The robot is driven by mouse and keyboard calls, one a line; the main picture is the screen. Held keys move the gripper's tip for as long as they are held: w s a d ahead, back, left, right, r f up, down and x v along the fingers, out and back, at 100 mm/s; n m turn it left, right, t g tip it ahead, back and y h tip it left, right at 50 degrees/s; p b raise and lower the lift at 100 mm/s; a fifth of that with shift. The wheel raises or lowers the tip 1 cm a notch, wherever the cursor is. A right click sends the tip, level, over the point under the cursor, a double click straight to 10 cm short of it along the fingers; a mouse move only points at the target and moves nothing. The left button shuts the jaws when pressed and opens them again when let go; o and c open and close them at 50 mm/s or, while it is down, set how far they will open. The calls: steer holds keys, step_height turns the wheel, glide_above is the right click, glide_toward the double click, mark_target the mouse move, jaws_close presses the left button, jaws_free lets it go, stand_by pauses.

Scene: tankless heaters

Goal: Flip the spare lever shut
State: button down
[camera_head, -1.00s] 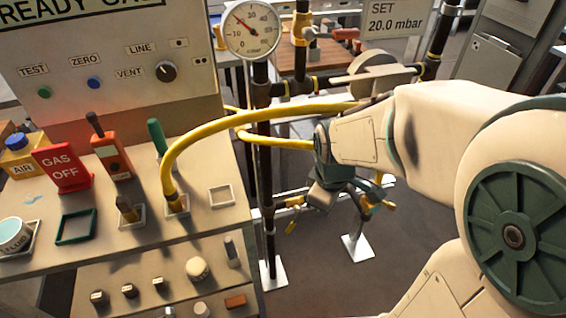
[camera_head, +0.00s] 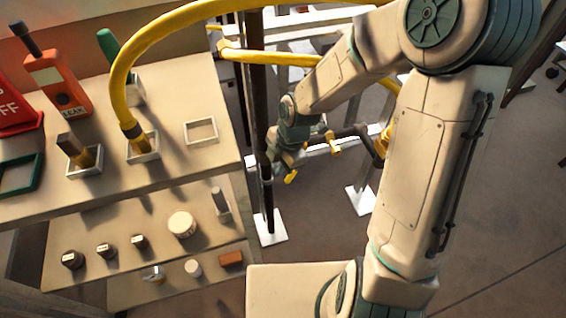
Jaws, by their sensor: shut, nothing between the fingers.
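My gripper (camera_head: 284,160) is low beside the dark vertical pipe (camera_head: 255,100), at the end of my arm reaching down from the upper right. It is shut and empty; its fingertips are small and partly hidden. A small yellow lever handle (camera_head: 291,177) hangs just below it, close to the pipe. Another yellow handle (camera_head: 335,147) sticks out to its right on the dark low pipework. A larger yellow fitting (camera_head: 384,140) is further right, partly behind my arm. I cannot tell which of these is the spare lever, or whether my gripper touches any.
A bench (camera_head: 215,165) at left holds a yellow hose (camera_head: 124,90), an orange detector (camera_head: 58,82) and small trays. A lower shelf (camera_head: 75,235) carries knobs and small parts. White foot plates (camera_head: 268,228) stand on the floor.

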step_height(320, 180, down, 6)
steer(key=w+d+b, duration=0.2)
steer(key=shift+f, duration=0.15)
steer(key=shift+b, duration=0.3)
